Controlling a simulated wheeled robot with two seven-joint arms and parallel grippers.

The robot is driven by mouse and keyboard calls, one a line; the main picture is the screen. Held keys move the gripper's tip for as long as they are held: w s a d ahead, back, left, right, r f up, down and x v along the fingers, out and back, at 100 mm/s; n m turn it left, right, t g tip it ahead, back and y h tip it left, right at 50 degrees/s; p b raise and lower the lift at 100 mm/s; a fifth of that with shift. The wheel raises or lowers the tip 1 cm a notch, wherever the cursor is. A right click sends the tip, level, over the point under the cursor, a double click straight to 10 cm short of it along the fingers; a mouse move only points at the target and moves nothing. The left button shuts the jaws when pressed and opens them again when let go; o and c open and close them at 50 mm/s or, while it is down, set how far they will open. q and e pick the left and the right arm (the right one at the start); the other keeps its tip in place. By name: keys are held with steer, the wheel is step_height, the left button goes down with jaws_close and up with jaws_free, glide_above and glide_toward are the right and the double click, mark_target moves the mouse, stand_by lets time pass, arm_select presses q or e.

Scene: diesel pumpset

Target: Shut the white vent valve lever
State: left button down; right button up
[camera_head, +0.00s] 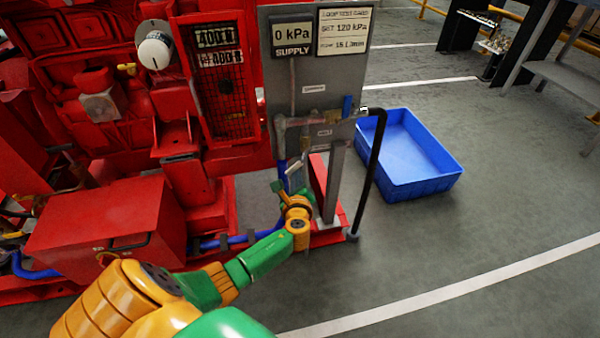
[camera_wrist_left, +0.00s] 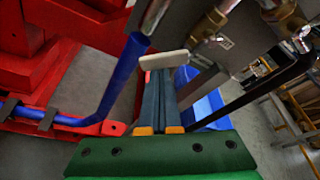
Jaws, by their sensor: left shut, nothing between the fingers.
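The white vent valve lever (camera_wrist_left: 164,60) shows in the left wrist view as a pale bar lying across, just beyond my fingertips. In the head view the lever (camera_head: 296,167) is small and partly hard to make out, below the grey panel. My left gripper (camera_head: 288,182) is below the panel's pipework, close to the lever. In the left wrist view its two fingers (camera_wrist_left: 160,78) are together, with nothing between them. Their tips are right by the lever; I cannot tell whether they touch it. My right gripper is not in view.
The grey panel (camera_head: 302,83) carries pipes and pressure signs. A blue pipe (camera_wrist_left: 124,80) rises left of my fingers. A black hose (camera_head: 374,165) hangs to the right. A blue bin (camera_head: 424,187) stands on the floor behind it. The red pumpset (camera_head: 110,215) fills the left.

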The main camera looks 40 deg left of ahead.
mark_target(289, 171)
arm_select(q)
steer(key=r+m+p, duration=0.1)
steer(key=p, duration=0.1)
steer(key=s+a+r+m+g+p, duration=0.1)
steer(key=p, duration=0.1)
steer(key=shift+r+m+y, duration=0.2)
steer(key=shift+m+y, duration=0.1)
steer(key=shift+s+a+r+m+g+p, duration=0.2)
steer(key=shift+r+m+g+p, duration=0.25)
steer(key=shift+p, duration=0.55)
steer(key=shift+s+a+r+m+p, duration=0.15)
steer(key=shift+m+p, duration=0.1)
steer(key=shift+p, duration=0.25)
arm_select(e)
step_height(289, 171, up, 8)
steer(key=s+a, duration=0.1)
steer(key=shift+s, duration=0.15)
